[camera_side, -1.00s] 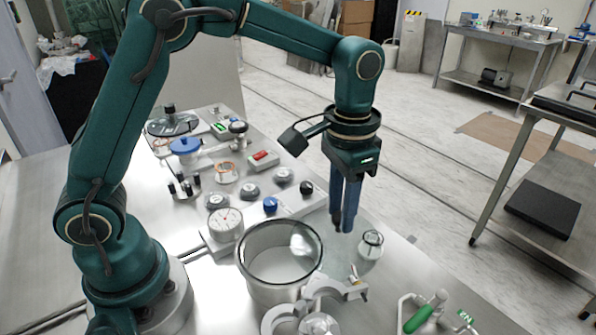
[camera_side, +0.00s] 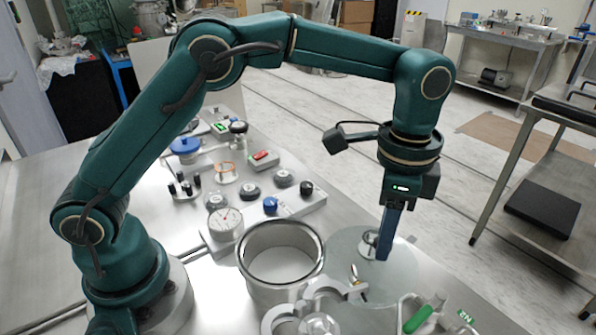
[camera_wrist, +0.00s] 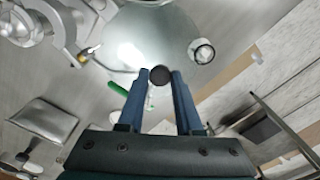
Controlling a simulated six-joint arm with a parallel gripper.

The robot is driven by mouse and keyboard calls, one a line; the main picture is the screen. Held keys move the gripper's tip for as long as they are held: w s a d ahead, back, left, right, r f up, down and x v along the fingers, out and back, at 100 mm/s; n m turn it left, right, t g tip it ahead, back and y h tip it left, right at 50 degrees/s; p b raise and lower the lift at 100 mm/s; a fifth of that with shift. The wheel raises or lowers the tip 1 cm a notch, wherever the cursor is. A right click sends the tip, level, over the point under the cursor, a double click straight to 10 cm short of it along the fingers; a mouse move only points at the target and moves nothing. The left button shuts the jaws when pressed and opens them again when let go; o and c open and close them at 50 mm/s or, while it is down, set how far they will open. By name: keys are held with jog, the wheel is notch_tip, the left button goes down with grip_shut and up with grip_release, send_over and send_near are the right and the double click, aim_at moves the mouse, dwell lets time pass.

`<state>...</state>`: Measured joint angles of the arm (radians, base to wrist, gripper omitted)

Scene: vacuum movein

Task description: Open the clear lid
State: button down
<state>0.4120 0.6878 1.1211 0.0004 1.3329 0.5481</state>
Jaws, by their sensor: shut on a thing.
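The clear lid (camera_side: 352,287) is a pale see-through disc to the right of the round metal chamber (camera_side: 245,262). The chamber's mouth is uncovered in the side view. The lid also shows ahead of the fingers in the wrist view (camera_wrist: 135,38). My gripper (camera_side: 384,256) points straight down at the lid's right part. In the wrist view my gripper (camera_wrist: 160,76) is shut on a dark round knob (camera_wrist: 160,74), seen between its two blue fingertips. In the side view the fingers hide the knob. I cannot tell whether the lid touches the table.
A small glass fitting (camera_wrist: 203,53) shows at the lid's edge. A dial gauge (camera_side: 225,222) and knobs stand behind the chamber. The table's edge is close on the right.

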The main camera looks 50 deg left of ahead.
jog(key=shift+d, duration=0.2)
dwell(0.3)
jog(key=c, duration=0.6)
grip_release()
jog(key=shift+r, duration=0.1)
jog(key=shift+r, duration=2.5)
